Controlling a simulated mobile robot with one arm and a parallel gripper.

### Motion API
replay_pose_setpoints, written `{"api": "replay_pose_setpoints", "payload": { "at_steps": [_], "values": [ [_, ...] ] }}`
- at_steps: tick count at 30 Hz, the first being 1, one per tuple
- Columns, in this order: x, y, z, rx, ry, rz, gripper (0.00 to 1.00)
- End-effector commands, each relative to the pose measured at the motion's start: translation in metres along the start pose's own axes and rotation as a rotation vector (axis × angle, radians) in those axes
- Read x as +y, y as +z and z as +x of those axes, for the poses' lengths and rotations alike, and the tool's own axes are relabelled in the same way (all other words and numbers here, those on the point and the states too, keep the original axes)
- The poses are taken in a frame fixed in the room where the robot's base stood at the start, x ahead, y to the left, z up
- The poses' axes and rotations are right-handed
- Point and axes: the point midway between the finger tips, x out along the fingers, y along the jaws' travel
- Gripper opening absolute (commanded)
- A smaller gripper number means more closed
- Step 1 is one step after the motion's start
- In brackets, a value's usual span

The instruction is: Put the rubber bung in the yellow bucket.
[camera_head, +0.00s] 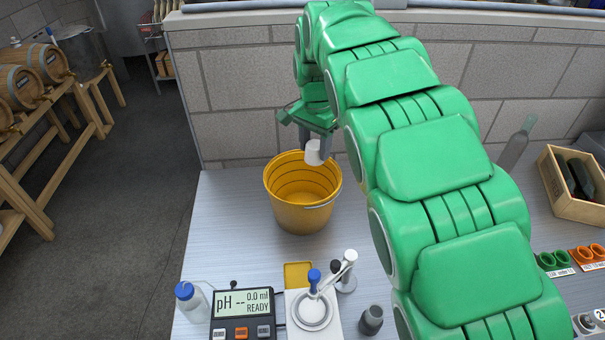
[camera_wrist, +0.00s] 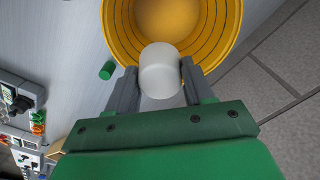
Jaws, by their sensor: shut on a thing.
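The white rubber bung (camera_head: 313,153) is a short pale cylinder held between the fingers of my gripper (camera_head: 318,148). In the wrist view the bung (camera_wrist: 160,73) sits between both fingertips of my gripper (camera_wrist: 158,76). The yellow bucket (camera_head: 300,216) stands upright on the bench and looks empty. In the head view the bung overlaps the bucket's back right rim. In the wrist view the bucket (camera_wrist: 222,45) lies beyond the bung, which overlaps its near rim. The bung appears above the rim; its exact height is unclear.
A pH meter (camera_head: 242,311), a white stirrer stand (camera_head: 313,318) and a blue-capped bottle (camera_head: 192,301) stand at the bench front. A small green cylinder (camera_wrist: 107,70) is beside the bucket. A wooden crate (camera_head: 573,205) is at right. A block wall (camera_head: 235,110) rises behind.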

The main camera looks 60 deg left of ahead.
Motion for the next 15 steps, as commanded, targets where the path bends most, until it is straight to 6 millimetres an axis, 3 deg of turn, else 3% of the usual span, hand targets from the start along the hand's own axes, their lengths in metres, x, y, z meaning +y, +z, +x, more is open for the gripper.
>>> {"api": "replay_pose_setpoints", "payload": {
  "at_steps": [7,15],
  "values": [
    [0.000,0.001,0.019,0.000,0.001,0.000,0.14],
    [0.001,0.001,0.061,-0.002,0.003,0.001,0.14]
  ]
}}
